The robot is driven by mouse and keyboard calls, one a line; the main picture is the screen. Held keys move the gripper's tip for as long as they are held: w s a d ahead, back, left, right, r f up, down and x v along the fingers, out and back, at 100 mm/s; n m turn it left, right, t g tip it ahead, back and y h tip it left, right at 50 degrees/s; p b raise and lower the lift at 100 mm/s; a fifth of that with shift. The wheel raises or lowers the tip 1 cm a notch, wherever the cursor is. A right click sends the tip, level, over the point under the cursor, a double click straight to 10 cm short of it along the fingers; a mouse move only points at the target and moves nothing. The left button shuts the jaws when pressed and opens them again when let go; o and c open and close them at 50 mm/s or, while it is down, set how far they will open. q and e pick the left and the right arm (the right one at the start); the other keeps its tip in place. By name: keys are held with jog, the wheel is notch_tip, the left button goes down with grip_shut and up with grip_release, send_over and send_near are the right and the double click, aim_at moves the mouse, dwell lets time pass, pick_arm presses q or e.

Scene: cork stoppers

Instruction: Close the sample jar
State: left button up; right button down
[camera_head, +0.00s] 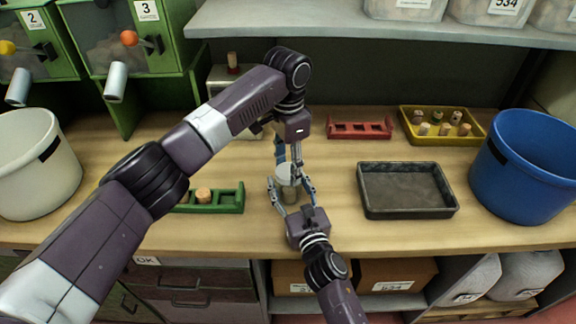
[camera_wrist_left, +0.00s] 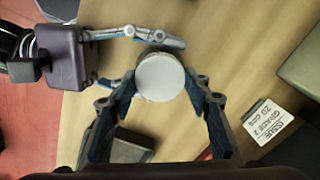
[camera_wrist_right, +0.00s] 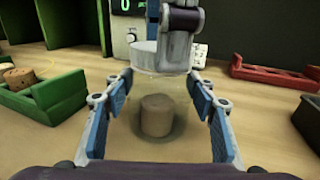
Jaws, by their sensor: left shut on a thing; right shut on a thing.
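The clear sample jar (camera_head: 290,196) stands upright near the front of the bench, with a cork stopper (camera_wrist_right: 156,116) inside it. My right gripper (camera_head: 292,200) is shut on the jar's body from the front. The pale round lid (camera_wrist_left: 160,77) is at the jar's mouth, level and lined up with it; it also shows in the right wrist view (camera_wrist_right: 144,55). My left gripper (camera_wrist_left: 165,82) comes from above and is shut on the lid. I cannot tell whether the lid is fully seated on the rim.
A green rack (camera_head: 226,199) with corks is left of the jar. A dark empty tray (camera_head: 408,212) is to the right, a red rack (camera_head: 360,134) and a yellow tray (camera_head: 478,139) with several corks behind. A white bin (camera_head: 36,175) and blue bin (camera_head: 530,180) flank the bench.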

pick_arm(q)
jog(key=shift+m, duration=0.7)
jog(key=o, duration=1.4)
jog(key=shift+c, duration=0.2)
notch_tip(320, 180, up, 12)
pick_arm(e)
jog(key=c, duration=0.8)
grip_release()
